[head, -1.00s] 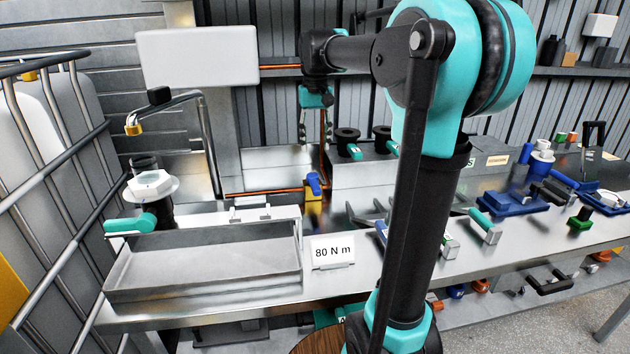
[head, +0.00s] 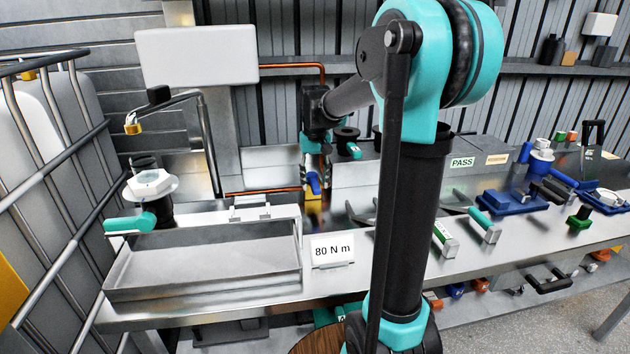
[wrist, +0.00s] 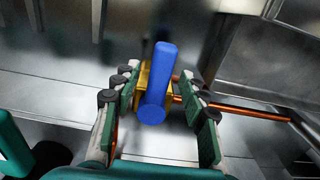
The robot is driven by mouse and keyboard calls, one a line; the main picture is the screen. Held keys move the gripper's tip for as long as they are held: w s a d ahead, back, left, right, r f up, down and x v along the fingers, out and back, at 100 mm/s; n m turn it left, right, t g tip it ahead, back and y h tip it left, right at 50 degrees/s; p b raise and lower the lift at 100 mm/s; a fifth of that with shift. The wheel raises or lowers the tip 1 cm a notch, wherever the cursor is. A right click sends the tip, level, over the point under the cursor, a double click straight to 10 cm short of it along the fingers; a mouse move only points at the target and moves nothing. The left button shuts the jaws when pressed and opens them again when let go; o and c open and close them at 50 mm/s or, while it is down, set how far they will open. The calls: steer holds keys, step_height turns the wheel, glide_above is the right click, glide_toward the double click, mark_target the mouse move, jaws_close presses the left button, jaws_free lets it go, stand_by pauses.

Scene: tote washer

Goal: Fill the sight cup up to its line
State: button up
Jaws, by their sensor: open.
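A blue lever handle (head: 313,184) on a brass-yellow valve body sits on a copper pipe at the back of the bench. In the wrist view the blue handle (wrist: 158,85) stands between the two green-padded fingers of my gripper (wrist: 163,92), with a gap on each side. My gripper is open and points down over the valve; in the head view it is partly hidden by the forearm. A curved metal spout with a brass tip (head: 133,127) hangs above a white hexagonal piece (head: 151,184) on a black post. I cannot clearly make out a sight cup or its line.
A caged white tank (head: 55,130) bounds the left. Tools and blue holders (head: 515,201) crowd the right.

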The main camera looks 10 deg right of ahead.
jaws_close()
steer(key=shift+d, duration=0.15)
stand_by(0.4)
steer(key=n, duration=0.2)
steer(key=d+n, duration=0.1)
steer(key=shift+w+d+n, duration=0.15)
steer(key=shift+d+n, duration=0.15)
steer(key=shift+n, duration=0.1)
steer(key=n, duration=0.1)
steer(key=w+d+n, duration=0.1)
steer(key=n, duration=0.1)
steer(key=shift+d+n, duration=0.3)
steer(key=n, duration=0.1)
steer(key=d+n, duration=0.1)
steer(key=shift+w+n, duration=0.4)
steer(key=n, duration=0.1)
steer(key=w+n, duration=0.1)
steer(key=shift+w+d+n, duration=0.1)
steer(key=shift+d+n, duration=0.2)
steer(key=shift+w+d+n, duration=0.15)
steer(key=shift+w+n, duration=0.45)
steer(key=shift+n, duration=0.7)
steer(key=shift+w+d+n, duration=0.1)
steer(key=shift+w+n, duration=0.45)
steer(key=shift+n, duration=0.75)
